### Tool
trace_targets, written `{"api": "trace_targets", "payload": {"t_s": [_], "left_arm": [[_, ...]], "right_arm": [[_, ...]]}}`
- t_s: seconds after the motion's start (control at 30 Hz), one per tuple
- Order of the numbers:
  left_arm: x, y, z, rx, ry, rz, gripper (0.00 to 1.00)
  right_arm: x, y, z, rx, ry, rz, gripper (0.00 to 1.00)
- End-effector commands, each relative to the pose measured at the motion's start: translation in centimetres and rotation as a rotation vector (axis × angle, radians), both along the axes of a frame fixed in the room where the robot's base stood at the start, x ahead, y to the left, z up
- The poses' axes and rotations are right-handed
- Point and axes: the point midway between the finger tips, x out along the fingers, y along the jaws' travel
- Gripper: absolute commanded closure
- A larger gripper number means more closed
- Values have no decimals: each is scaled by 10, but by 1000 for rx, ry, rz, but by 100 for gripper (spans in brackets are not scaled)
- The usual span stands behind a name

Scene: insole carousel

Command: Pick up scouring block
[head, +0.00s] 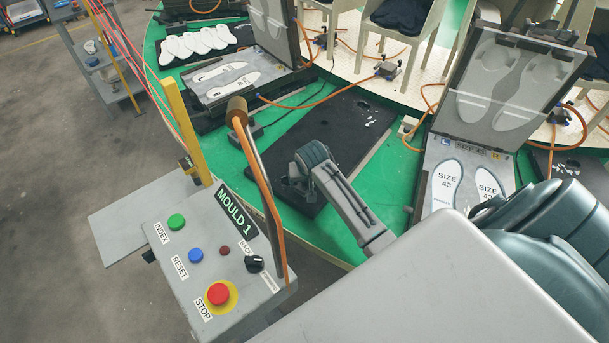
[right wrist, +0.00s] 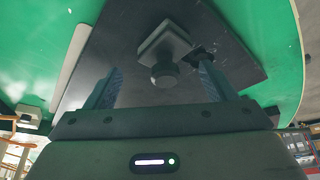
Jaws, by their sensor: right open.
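The scouring block (right wrist: 160,34) is a grey-black square pad with a round dark knob, seen in the right wrist view. It lies on a black mat (head: 345,112), which also shows in the right wrist view (right wrist: 225,45). My right gripper (right wrist: 160,68) is open, one finger to each side of the knob in the picture, with nothing held. I cannot tell the remaining gap to the knob. In the head view my right gripper (head: 296,190) points down over the near part of the mat, and the block cannot be made out there. My left gripper is not in view.
A control box (head: 190,265) with buttons stands at lower left, with an orange-sleeved post (head: 262,185) close to my right gripper. An open mould (head: 435,180) with size 43 insoles is at right. Another open mould (head: 205,95) is behind left. Orange hoses cross the green table (head: 235,160).

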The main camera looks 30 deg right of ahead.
Motion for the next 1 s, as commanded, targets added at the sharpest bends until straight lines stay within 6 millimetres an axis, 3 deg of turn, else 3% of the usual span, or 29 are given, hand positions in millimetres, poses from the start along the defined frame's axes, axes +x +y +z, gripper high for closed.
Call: {"api": "trace_targets", "payload": {"t_s": [0.2,0.4,0.63,0.93,1.0], "left_arm": [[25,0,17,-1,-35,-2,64],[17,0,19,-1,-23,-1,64],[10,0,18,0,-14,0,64],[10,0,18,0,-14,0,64],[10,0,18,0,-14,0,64]], "right_arm": [[14,-6,-21,1,4,-1,22],[19,-9,-36,0,1,0,22],[19,-9,-38,0,1,0,22],[19,-9,-38,0,1,0,79],[19,-9,-38,0,1,0,83]]}}
